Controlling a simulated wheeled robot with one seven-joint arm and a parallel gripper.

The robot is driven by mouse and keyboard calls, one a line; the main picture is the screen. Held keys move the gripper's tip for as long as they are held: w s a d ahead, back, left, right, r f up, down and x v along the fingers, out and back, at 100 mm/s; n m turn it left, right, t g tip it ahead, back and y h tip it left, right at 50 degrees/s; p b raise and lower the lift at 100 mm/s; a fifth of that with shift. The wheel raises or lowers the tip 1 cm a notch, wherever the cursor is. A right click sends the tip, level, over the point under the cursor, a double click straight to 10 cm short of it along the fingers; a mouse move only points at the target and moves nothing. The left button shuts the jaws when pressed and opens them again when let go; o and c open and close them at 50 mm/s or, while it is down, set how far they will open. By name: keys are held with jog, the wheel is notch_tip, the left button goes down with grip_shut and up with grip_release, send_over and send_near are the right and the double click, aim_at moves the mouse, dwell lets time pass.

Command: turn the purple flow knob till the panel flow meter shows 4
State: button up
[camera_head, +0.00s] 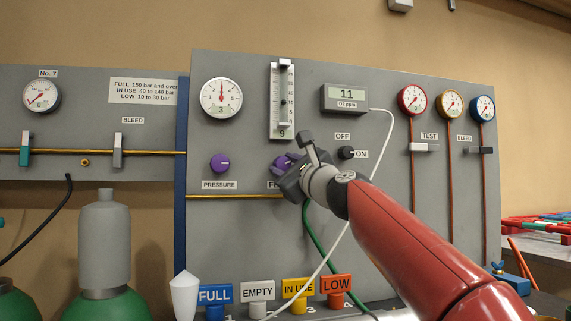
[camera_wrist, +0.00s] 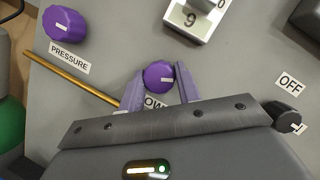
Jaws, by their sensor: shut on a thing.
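The purple flow knob (camera_wrist: 159,75) sits on the grey panel between the two fingers of my gripper (camera_wrist: 160,85) in the wrist view, and its label is partly covered. In the head view my gripper (camera_head: 290,170) is at the flow knob and hides most of it; the gripper is shut on the knob. The panel flow meter (camera_head: 282,102) is an upright tube with a scale, and the number at its foot reads 9.
A purple pressure knob (camera_head: 220,163) is left of the flow knob, under a dial (camera_head: 221,98). A black OFF/ON knob (camera_head: 346,153) is close on the right. A white tube and a green hose (camera_head: 318,240) hang below. Status signs (camera_head: 257,291) stand in front.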

jog(key=n+g+p, duration=0.1)
jog(key=n, duration=0.1)
jog(key=n+g+p, duration=0.1)
jog(key=n, duration=0.1)
jog(key=shift+r+n, duration=0.2)
jog(key=shift+n, duration=0.2)
jog(key=shift+n+g+p, duration=0.3)
jog(key=shift+n+p, duration=0.35)
jog(key=shift+n, duration=0.35)
jog(key=shift+f+n, duration=0.1)
jog(key=shift+n, duration=0.2)
jog(key=o, duration=1)
jog(key=b+v, duration=0.4)
jog(key=v, duration=0.3)
jog(key=shift+s+d, duration=0.25)
jog(key=shift+d, duration=0.1)
